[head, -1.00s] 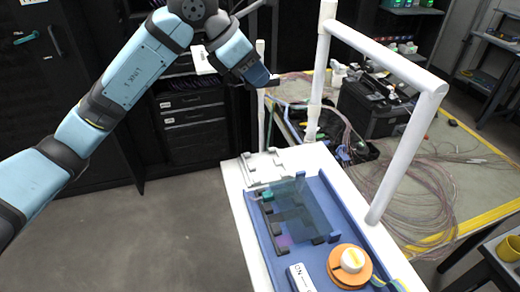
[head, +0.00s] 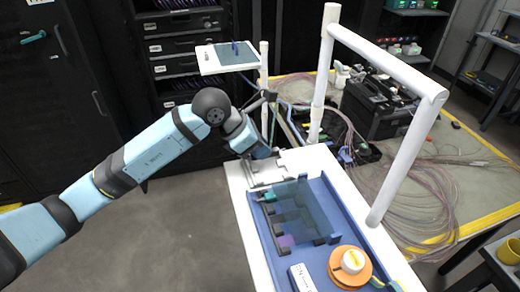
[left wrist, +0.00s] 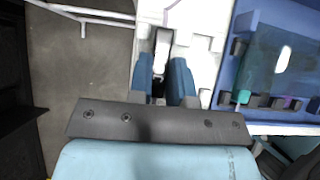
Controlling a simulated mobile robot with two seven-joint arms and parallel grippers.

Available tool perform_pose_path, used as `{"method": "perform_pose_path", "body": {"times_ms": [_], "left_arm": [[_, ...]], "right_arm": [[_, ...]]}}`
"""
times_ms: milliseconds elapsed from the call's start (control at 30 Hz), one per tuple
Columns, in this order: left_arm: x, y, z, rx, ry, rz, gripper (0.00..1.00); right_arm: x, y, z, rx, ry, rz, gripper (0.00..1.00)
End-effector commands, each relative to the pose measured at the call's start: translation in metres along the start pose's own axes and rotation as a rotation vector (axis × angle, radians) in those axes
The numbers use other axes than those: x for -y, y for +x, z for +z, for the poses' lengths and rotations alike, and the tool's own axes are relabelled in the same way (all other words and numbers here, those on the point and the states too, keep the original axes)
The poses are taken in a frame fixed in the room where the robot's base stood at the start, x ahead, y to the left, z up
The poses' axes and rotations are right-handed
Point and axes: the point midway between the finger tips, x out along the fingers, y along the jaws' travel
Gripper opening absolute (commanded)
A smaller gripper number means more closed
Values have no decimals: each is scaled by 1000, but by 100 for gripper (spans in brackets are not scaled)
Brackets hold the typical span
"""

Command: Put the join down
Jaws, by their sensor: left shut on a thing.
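My left gripper (head: 264,155) is low over the pale fixture (head: 270,172) at the far left corner of the white bench. In the left wrist view its two blue fingers (left wrist: 162,76) are close together, shut on a narrow piece with a pale end (left wrist: 162,42), taken to be the join. That piece lies over or against the white fixture; I cannot tell whether it touches. In the head view the gripper hides the piece. My right gripper is not in view.
A blue tray (head: 330,190) with a clear panel (head: 305,207), dark blocks and an orange spool (head: 349,268) lies nearer on the bench. A white pipe frame (head: 408,150) rises over the right edge. A raised white stand (head: 212,66) is behind my arm.

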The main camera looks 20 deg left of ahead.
Motion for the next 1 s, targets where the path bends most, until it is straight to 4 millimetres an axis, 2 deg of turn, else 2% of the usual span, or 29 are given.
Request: {"method": "perform_pose_path", "body": {"times_ms": [100,433,467,567,867,1000], "left_arm": [[0,9,-7,0,-1,-1,5],[0,13,-10,0,0,0,5],[0,12,-10,0,0,0,21],[0,11,-9,0,0,0,44],[0,10,-8,0,0,0,44],[-1,-1,-7,1,0,3,44]], "right_arm": [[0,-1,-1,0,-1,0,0],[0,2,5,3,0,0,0],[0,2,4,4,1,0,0],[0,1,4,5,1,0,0],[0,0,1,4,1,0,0],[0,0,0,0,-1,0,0]]}}
